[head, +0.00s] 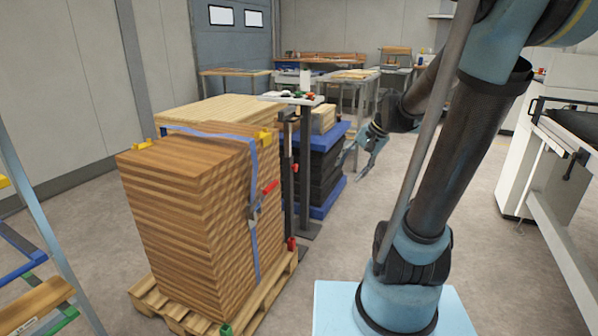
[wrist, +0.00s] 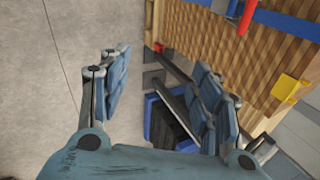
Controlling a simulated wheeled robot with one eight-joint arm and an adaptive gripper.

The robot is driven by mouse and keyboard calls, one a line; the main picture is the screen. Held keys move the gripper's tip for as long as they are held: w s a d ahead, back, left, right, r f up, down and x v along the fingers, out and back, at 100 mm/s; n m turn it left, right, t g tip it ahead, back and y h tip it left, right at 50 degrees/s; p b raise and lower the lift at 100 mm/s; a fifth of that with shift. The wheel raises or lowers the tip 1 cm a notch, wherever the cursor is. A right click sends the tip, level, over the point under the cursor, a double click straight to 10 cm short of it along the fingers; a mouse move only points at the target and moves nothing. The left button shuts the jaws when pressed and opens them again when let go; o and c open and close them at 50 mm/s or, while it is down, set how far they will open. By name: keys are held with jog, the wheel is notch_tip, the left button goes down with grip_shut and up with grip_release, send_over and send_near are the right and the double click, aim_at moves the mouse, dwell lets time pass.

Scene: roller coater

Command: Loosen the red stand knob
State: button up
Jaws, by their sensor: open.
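A dark upright stand (head: 289,190) rises beside the wood stack. A small red part, seemingly a knob (head: 295,168), sits partway up it, and another red part (head: 291,243) is near its foot. I cannot tell which is the stand knob. My gripper (head: 351,169) is open and empty, to the right of the stand and apart from it. In the wrist view my fingers (wrist: 160,72) are spread wide with nothing between them. A small red part (wrist: 158,47) shows there beyond the fingers; which one it is I cannot tell.
A strapped wood stack (head: 180,210) on a pallet (head: 272,292) has a red-handled ratchet (head: 270,187) on its side. A dark stack with blue boards (head: 322,165) stands behind the stand. A ladder (head: 40,220) is at left. Floor (head: 335,255) right of the pallet is clear.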

jog(key=w+a+f+m+y, duration=0.1)
jog(key=w+a+m+y, duration=0.15)
jog(key=w, duration=0.65)
jog(key=w+a+f+m+t+y, duration=0.1)
jog(key=w+a+f+m+y, duration=0.15)
jog(key=w, duration=0.65)
jog(key=w+a+m+y, duration=0.1)
jog(key=w+m, duration=0.2)
jog(key=w, duration=0.7)
jog(key=m+t+y, duration=0.3)
jog(key=m+y, duration=0.3)
jog(key=m, duration=0.2)
send_near(297, 167)
jog(key=x, duration=0.9)
jog(key=shift+f, duration=0.1)
jog(key=c, duration=1)
jog(key=shift+d, duration=0.1)
jog(key=shift+c, duration=0.2)
